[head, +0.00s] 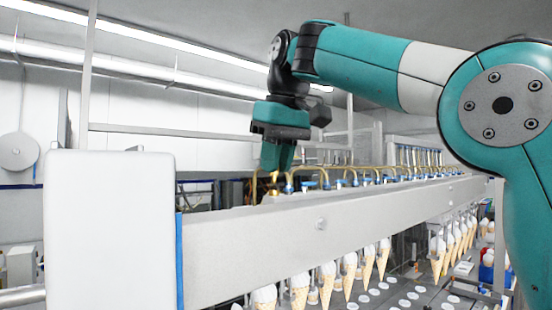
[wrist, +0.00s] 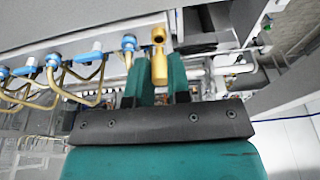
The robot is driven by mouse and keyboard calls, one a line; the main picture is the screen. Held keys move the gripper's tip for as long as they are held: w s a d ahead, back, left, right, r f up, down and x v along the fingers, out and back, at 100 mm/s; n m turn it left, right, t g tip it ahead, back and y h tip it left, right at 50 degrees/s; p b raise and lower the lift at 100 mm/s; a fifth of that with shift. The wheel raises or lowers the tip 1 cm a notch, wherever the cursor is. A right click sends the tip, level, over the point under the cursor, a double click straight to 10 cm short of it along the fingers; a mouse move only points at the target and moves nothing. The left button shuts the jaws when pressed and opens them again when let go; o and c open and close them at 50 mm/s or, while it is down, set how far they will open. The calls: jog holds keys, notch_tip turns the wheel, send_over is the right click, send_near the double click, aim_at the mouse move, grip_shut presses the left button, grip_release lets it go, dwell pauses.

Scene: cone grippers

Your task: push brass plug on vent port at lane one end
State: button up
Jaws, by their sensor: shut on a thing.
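The brass plug (wrist: 159,66) is between the two teal fingers of my gripper (wrist: 159,72) in the wrist view. Its rounded upper end reaches past the fingertips. In the head view my gripper (head: 276,168) points down over the near left end of the long metal beam. A small brass piece (head: 274,191) shows just under the fingertips there. My gripper is shut on the plug. I cannot make out the vent port apart from the brass parts, nor whether the plug touches it.
Brass tubes (head: 345,172) and blue-collared fittings (wrist: 128,43) line the beam (head: 330,225) close beside my gripper. Filled cones (head: 327,280) hang below the beam. A white box (head: 108,230) stands at the left end.

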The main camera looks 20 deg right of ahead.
jog(key=shift+s+b+x, duration=0.25)
jog(key=shift+b+x, duration=0.75)
jog(key=shift+x, duration=0.05)
jog(key=o, duration=0.8)
jog(key=p+v, duration=0.6)
jog(key=v, duration=0.1)
jog(key=shift+r, duration=0.15)
jog(key=shift+s, duration=0.15)
dwell(0.3)
